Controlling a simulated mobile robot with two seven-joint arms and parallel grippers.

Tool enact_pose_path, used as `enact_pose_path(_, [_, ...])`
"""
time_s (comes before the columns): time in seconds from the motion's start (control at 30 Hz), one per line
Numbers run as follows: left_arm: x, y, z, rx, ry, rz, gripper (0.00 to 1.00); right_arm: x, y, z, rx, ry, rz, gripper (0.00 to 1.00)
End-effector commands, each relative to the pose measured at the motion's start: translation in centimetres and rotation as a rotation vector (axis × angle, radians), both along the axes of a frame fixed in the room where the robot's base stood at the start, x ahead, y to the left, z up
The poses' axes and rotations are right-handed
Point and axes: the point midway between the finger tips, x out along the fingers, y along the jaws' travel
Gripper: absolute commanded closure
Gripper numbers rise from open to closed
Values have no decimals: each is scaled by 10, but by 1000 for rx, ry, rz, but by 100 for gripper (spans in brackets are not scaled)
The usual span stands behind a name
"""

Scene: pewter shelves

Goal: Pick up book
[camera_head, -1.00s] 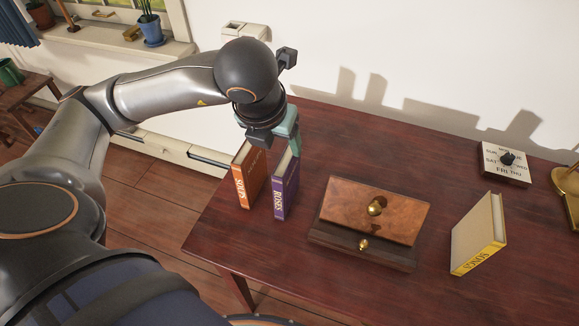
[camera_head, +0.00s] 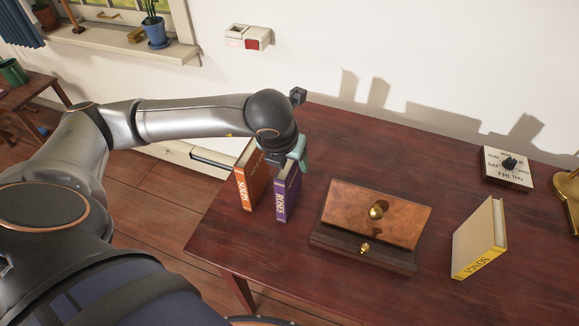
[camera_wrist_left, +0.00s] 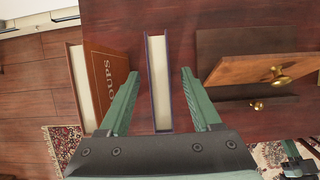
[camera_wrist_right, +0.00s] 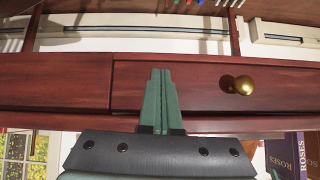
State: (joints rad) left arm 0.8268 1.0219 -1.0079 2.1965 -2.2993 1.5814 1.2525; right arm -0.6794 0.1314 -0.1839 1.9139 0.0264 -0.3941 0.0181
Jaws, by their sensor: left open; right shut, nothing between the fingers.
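Three books stand upright on the dark red table: an orange one lettered SOUPS (camera_head: 252,185), a purple one lettered ROSES (camera_head: 287,198) and a yellow one (camera_head: 479,240) to the right. My left gripper (camera_head: 294,158) is open, low over the back end of the purple book. In the left wrist view its fingers (camera_wrist_left: 158,74) lie on either side of the purple book's pale page edge (camera_wrist_left: 159,85), with a gap on both sides. The orange book (camera_wrist_left: 105,85) lies just outside the left finger. My right gripper (camera_wrist_right: 160,72) shows only in its wrist view, shut and empty.
A wooden box with brass knobs (camera_head: 370,215) stands right of the purple book. A day dial (camera_head: 508,168) is at the back right. The right wrist view shows a red-brown drawer front with a brass knob (camera_wrist_right: 243,85). The table between box and yellow book is bare.

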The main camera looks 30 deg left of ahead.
Motion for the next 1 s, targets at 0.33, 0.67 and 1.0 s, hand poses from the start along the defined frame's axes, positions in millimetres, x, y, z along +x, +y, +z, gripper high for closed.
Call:
enact_pose_path(0.33, [0,0,-1,-1,0,0,35,0,0,-3,0,0,0,100])
enact_pose_path(0.67, [0,0,-3,-1,0,0,35,0,0,-8,0,0,0,100])
enact_pose_path(1.0, [0,0,-5,-1,0,0,35,0,0,-12,0,0,0,100])
